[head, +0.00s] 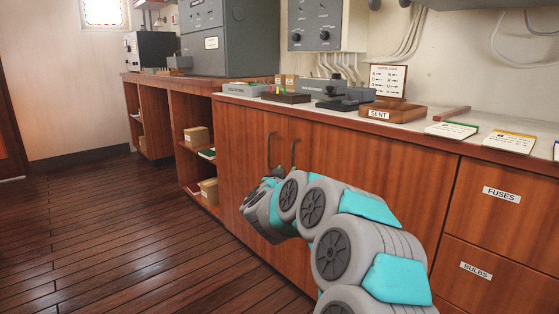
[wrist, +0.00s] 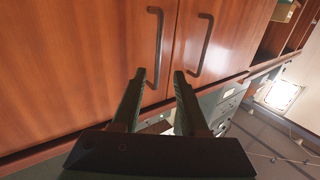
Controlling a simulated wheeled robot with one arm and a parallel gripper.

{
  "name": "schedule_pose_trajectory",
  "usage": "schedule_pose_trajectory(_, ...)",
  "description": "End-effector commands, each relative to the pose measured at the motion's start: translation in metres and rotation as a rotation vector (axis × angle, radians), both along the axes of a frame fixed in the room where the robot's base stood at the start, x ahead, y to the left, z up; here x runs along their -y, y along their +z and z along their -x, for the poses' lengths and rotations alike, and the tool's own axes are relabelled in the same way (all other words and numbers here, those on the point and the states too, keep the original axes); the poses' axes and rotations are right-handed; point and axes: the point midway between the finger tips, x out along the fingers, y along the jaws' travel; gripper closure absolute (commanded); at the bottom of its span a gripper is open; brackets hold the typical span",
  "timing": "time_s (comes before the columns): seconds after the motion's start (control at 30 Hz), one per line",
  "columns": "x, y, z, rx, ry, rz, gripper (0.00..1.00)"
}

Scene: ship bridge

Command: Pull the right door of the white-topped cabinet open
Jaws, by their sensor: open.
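The white-topped cabinet (head: 420,131) has two wooden doors, both closed, each with a dark vertical bar handle. In the head view the right door (head: 345,165) has its handle (head: 294,152) near its left edge, beside the left door's handle (head: 270,148). The wrist view is upside down, so the right door (wrist: 80,60) and its handle (wrist: 156,45) are on the left there. My gripper (wrist: 159,74) is open and empty. Its fingertips lie on either side of the lower part of that handle in the picture; contact and depth cannot be told. My arm hides part of the right door in the head view.
Drawers labelled FUSES (head: 501,194) and BULBS (head: 476,270) are right of the doors. Open shelves with boxes (head: 208,190) stand to the left. A SENT tray (head: 393,113) and devices sit on the counter. The floor (head: 130,235) at left is clear.

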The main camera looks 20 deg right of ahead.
Motion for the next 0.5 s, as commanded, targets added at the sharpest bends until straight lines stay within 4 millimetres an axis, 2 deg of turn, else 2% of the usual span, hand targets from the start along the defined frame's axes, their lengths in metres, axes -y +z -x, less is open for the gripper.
schedule_pose_trajectory(0.23,0.01,0.0,-0.006,0.005,-0.021,0.007,0.57)
schedule_pose_trajectory(0.5,0.028,-0.001,-0.03,0.004,-0.02,0.008,0.57)
